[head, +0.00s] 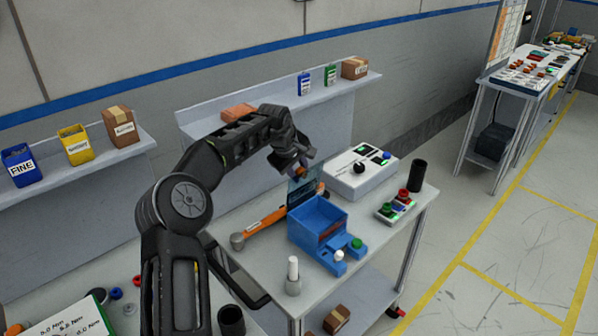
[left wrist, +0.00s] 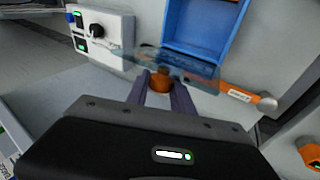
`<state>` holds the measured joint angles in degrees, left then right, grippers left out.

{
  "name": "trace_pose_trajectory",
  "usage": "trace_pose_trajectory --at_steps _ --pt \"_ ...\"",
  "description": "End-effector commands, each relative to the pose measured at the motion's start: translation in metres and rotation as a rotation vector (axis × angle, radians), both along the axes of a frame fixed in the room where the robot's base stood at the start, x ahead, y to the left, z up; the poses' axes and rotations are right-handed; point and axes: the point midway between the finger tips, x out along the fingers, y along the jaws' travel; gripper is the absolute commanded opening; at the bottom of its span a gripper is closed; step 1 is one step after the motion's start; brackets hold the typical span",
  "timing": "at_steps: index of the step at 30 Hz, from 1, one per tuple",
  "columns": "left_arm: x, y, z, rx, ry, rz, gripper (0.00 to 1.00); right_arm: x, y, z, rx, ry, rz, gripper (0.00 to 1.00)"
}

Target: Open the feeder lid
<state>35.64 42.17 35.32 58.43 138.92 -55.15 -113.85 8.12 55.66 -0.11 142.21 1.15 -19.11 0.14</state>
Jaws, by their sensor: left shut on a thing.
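The feeder is an open-topped blue box (head: 318,222) on the grey table; its blue inside also shows in the left wrist view (left wrist: 203,22). Its lid (head: 301,190) is a clear bluish panel, standing raised at the back edge of the box in the head view. The lid also shows nearly edge-on in the left wrist view (left wrist: 195,68). My left gripper (head: 302,168) is at the top of the lid, shut on its orange knob (left wrist: 160,83). The knob sits between both fingertips. My right gripper is not in view.
An orange-handled tool (head: 266,221) lies left of the feeder. A white control box (head: 360,175) stands behind it to the right, with a button box (head: 395,208) and a black cylinder (head: 417,175) nearby. A white-topped bottle (head: 293,277) stands at the front.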

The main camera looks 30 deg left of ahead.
Motion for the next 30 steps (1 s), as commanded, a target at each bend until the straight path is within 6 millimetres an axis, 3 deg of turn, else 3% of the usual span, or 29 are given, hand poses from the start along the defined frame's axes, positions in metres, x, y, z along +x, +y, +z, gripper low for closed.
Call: trace_pose_trajectory --at_steps 4,5,13,23,30 --pt "0.000 0.001 0.000 0.003 -0.001 0.002 0.00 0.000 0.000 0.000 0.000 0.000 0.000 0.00" --pt "0.000 0.001 0.000 0.003 -0.001 0.002 0.29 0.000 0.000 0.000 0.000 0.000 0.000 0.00" --pt "0.000 0.001 0.000 0.003 0.000 0.002 0.51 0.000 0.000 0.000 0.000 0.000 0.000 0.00" --pt "-0.002 0.000 0.002 0.002 -0.001 0.001 0.51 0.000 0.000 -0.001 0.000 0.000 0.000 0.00" --pt "-0.016 0.001 0.028 0.003 -0.003 0.003 0.51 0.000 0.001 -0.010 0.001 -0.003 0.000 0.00"
